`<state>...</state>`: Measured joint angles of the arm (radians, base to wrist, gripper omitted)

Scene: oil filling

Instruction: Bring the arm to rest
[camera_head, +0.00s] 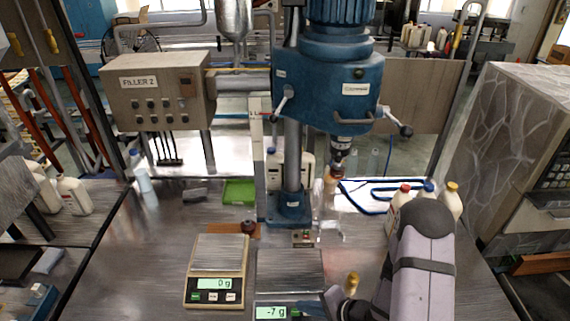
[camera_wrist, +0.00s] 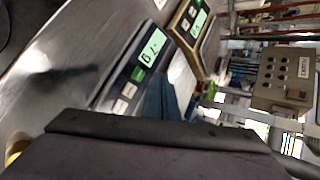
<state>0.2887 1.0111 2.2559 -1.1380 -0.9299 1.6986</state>
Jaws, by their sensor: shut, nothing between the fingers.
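My arm reaches in from the bottom right of the head view, over the front of the steel table (camera_head: 150,285). My gripper (camera_head: 322,303) is low in that view, beside the front right corner of the right scale (camera_head: 290,268), and largely hidden by my own wrist. Its blue fingers also show in the wrist view (camera_wrist: 165,98), shut with nothing between them. The right scale reads -7 g and its plate is bare. The left scale (camera_head: 217,254) reads 0 g and its plate is bare. Both scales also appear at the top of the wrist view.
A blue filling machine (camera_head: 330,85) stands behind the scales, with a brown-capped bottle (camera_head: 332,175) below its head. Several white bottles (camera_head: 400,200) stand behind my arm. A green tray (camera_head: 239,192) and a control box (camera_head: 158,93) are at the left. The front left table is clear.

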